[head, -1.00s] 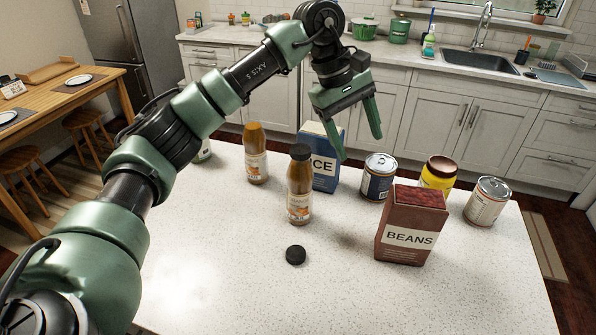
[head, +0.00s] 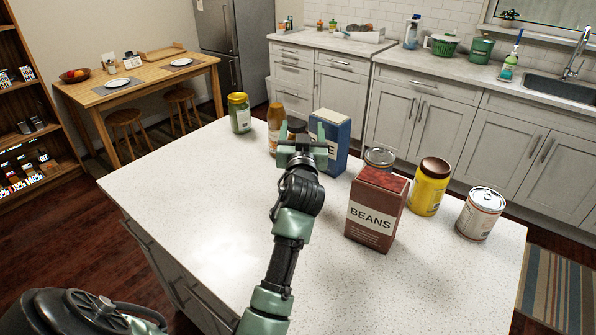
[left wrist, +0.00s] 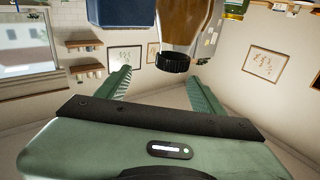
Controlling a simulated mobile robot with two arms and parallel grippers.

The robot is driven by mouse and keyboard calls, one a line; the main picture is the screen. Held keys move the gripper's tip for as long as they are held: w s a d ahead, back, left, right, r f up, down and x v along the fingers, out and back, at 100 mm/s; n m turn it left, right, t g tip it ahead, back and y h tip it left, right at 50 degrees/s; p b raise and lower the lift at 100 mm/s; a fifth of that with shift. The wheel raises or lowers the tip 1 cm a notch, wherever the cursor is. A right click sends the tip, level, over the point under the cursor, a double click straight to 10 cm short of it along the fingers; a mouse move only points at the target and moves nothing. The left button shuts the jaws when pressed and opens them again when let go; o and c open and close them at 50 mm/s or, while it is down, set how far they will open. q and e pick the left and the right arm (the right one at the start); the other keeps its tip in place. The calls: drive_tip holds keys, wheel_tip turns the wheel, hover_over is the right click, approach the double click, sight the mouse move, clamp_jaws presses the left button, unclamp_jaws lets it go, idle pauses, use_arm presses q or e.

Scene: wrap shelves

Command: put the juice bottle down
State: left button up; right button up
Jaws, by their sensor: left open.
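The juice bottle with a black cap stands upright on the white counter, mostly hidden behind my left gripper in the head view; its dark cap (head: 296,124) shows just above the jaws. My left gripper (head: 303,138) is open in front of it. In the left wrist view, which looks upside down, the brown-orange bottle (left wrist: 184,22) and its black cap (left wrist: 175,62) appear between the open fingers (left wrist: 160,78), and I see no finger closed on it. My right gripper is not in view.
An orange bottle (head: 274,122) and a green jar (head: 239,114) stand left of it; a blue box (head: 335,128) is close on the right. A BEANS box (head: 377,212), a yellow jar (head: 429,188) and cans (head: 480,214) stand farther right. The counter's left part (head: 190,190) is clear.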

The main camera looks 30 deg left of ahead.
sight(296, 132)
use_arm(q)
drive_tip(key=shift+s+a+f+n+g, duration=0.2)
drive_tip(key=shift+s+a+f+n, duration=0.05)
drive_tip(key=shift+f, duration=0.25)
drive_tip(key=shift+s+a+f+n+g, duration=0.2)
drive_tip(key=shift+a+f+n, duration=0.05)
drive_tip(key=shift+f, duration=0.25)
drive_tip(key=shift+a+f, duration=0.2)
drive_tip(key=shift+a, duration=0.05)
drive_tip(key=x, duration=0.2)
drive_tip(key=shift+w+a+r+p, duration=0.15)
drive_tip(key=shift+w+p, duration=0.1)
drive_tip(key=shift+p, duration=0.15)
drive_tip(key=x, duration=0.1)
drive_tip(key=p+x, duration=0.1)
drive_tip(key=x, duration=0.1)
drive_tip(key=p+x, duration=0.1)
drive_tip(key=shift+w+r, duration=0.15)
drive_tip(key=shift+r, duration=0.15)
drive_tip(key=shift+w+a+f, duration=0.15)
drive_tip(key=shift+w+a, duration=0.1)
drive_tip(key=shift+w, duration=0.15)
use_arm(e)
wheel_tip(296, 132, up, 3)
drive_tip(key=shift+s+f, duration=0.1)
use_arm(q)
drive_tip(key=c, duration=0.4)
clamp_jaws()
